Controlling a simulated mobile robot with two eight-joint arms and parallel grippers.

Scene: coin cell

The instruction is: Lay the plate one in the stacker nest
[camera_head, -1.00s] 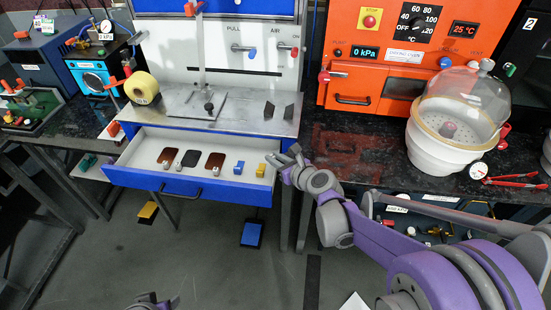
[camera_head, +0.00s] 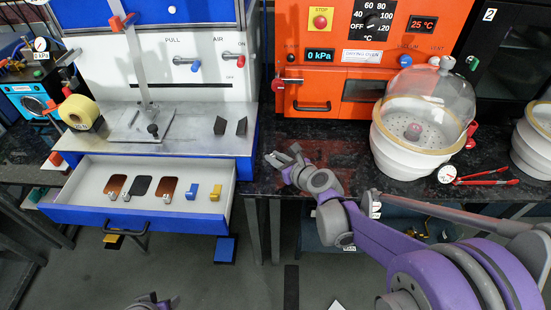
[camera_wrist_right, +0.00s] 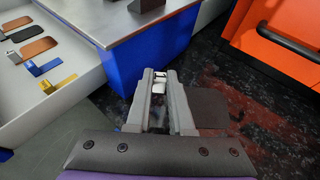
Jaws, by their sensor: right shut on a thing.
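My right gripper (camera_head: 276,157) is over the black worktop, right of the steel bench. In the right wrist view its fingers (camera_wrist_right: 159,84) are shut on a small whitish piece (camera_wrist_right: 158,86). A dark rounded sheet (camera_wrist_right: 208,107) shows by the right finger; I cannot tell whether it is a held plate. Two brown plates (camera_head: 115,185) (camera_head: 167,186) and a black one (camera_head: 140,186) lie in the open drawer. A flat square metal piece (camera_head: 128,124) is on the bench; whether it is the stacker nest is unclear. My left gripper (camera_head: 155,303) is partly cut off.
Blue (camera_head: 191,190) and yellow (camera_head: 208,192) pieces lie in the drawer (camera_head: 137,217). Two dark wedges (camera_head: 220,125) stand on the steel bench (camera_head: 185,140). A yellow roll (camera_head: 80,111) is at its left. A glass-domed white vessel (camera_head: 405,153) and red pliers (camera_head: 487,182) are on the right.

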